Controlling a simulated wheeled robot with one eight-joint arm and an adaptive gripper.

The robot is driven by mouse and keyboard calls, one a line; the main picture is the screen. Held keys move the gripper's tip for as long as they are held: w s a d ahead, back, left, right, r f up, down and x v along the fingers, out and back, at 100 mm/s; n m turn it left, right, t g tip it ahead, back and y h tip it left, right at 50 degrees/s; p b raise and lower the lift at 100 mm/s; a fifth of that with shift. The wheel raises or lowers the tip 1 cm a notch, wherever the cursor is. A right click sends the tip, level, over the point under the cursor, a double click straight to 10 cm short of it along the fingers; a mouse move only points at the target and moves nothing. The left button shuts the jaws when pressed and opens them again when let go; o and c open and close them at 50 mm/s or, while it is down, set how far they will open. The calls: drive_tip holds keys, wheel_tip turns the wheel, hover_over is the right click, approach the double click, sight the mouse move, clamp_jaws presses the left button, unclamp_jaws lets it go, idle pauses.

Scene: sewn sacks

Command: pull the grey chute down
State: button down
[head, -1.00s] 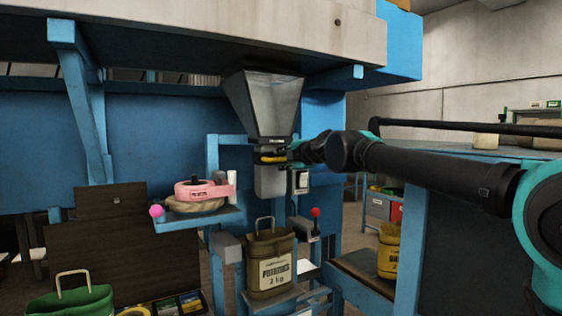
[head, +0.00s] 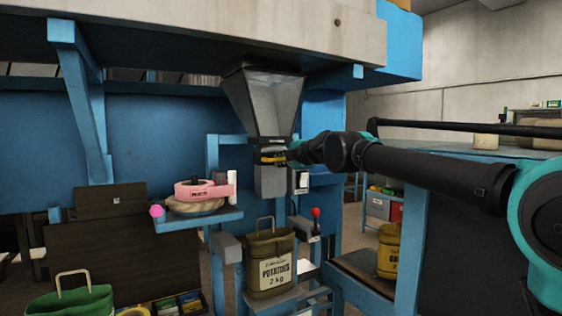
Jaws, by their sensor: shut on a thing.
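The grey chute (head: 270,182) hangs below the wide metal hopper (head: 264,103) at the centre of the head view. A yellow and black bar (head: 271,158), like a handle, crosses the chute's upper part. My gripper (head: 287,157) reaches in from the right and is shut at the right end of this bar. The fingertips are small and partly hidden, so their exact contact is hard to see. An olive sack (head: 270,262) marked potatoes stands upright below the chute, with a clear gap between them.
A lever with a red knob (head: 315,212) stands right of the sack. A blue shelf (head: 200,221) at left holds a pink ring-shaped thing (head: 203,190). A yellow sack (head: 388,250) stands at right, a green sack (head: 70,303) at lower left. Blue frame posts flank the chute.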

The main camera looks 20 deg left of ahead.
wheel_tip(320, 180, down, 16)
drive_tip(key=shift+f, duration=0.2)
drive_tip(key=shift+s+f, duration=0.1)
idle(0.4)
drive_tip(key=c, duration=1.6)
unclamp_jaws()
drive_tip(key=shift+o, duration=0.2)
drive_tip(key=v, duration=1.2)
